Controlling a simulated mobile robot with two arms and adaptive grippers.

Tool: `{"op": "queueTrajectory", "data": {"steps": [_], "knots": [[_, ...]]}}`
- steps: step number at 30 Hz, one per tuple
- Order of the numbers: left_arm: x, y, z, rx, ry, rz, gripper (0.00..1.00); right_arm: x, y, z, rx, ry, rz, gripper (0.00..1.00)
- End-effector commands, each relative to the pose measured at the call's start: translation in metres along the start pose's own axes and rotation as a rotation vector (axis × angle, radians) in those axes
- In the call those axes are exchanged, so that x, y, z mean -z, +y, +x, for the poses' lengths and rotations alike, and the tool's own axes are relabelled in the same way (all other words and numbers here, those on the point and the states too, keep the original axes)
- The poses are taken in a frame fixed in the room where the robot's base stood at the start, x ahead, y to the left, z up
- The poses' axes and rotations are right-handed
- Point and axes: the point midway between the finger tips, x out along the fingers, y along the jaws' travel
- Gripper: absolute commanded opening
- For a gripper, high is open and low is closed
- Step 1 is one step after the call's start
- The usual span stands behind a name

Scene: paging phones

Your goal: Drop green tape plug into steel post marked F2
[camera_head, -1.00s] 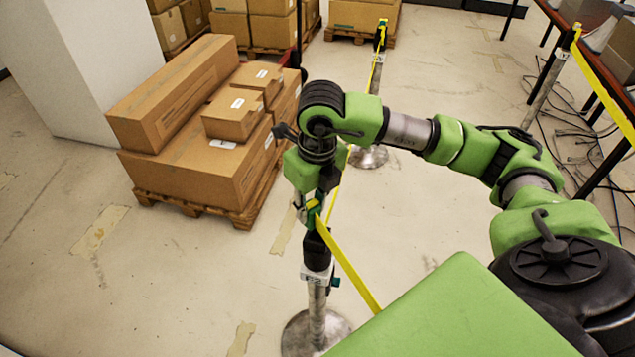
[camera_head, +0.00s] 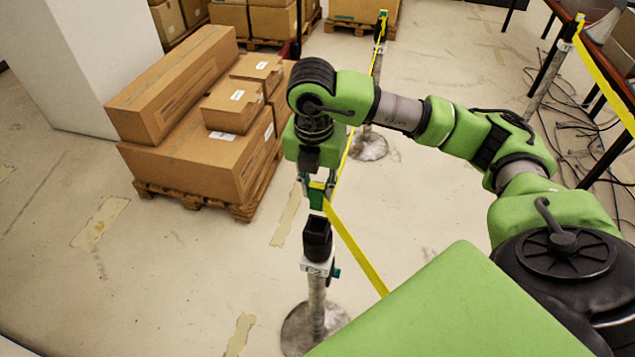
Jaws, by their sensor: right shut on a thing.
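The green tape plug (camera_head: 316,198) is between the fingers of my right gripper (camera_head: 318,188), with yellow tape running from it. The gripper is shut on the plug and points down. Just below is a steel post (camera_head: 317,300) with a black socket top (camera_head: 317,236) and a white label whose lettering is too small to read surely. The plug shows above the socket with a small gap between them in the picture. The gripper's fingers partly hide the plug. My left gripper is not in view.
Yellow tape (camera_head: 355,255) slopes down to the right past the post. A second post (camera_head: 378,60) stands behind, and another post (camera_head: 545,80) is at the right. Cardboard boxes (camera_head: 200,155) sit on a pallet (camera_head: 190,200) at left. Floor around the near post is clear.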

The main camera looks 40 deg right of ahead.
Motion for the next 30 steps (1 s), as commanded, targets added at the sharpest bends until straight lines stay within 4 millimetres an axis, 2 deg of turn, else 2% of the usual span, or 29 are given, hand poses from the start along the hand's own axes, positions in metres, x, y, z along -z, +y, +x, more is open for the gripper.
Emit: {"op": "queueTrajectory", "data": {"steps": [1,3,14,24,30], "knots": [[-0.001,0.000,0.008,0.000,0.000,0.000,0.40,0.001,0.000,0.010,0.000,-0.001,0.001,0.02],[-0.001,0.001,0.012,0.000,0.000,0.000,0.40,0.002,0.000,0.018,-0.001,-0.001,0.001,0.02],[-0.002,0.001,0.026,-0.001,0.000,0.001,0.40,0.004,0.000,0.037,-0.002,-0.002,0.000,0.02],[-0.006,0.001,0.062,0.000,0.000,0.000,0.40,0.008,0.001,0.073,-0.002,-0.003,0.000,0.02],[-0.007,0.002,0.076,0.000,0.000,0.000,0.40,0.010,0.001,0.087,-0.002,-0.005,0.000,0.02]]}}
